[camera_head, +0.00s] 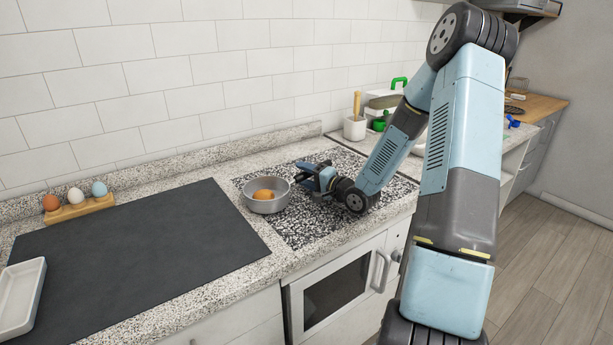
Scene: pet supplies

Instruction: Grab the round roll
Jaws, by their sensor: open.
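A round orange-brown roll (264,194) lies inside a grey metal bowl (266,206). The bowl stands upright at the left part of the speckled black-and-white mat (318,222) on the counter. My gripper (298,173) is open just right of the bowl, near its rim, pointing left toward it. Nothing shows between the fingers. Whether a finger touches the bowl's rim cannot be told. The lower part of the roll is hidden by the bowl's wall.
A large dark mat (140,255) covers the counter to the left, mostly bare. A wooden holder (79,208) with three eggs stands behind it, and a white tray (20,298) lies at far left. A white cup (354,128) stands behind my arm. A tiled wall bounds the back.

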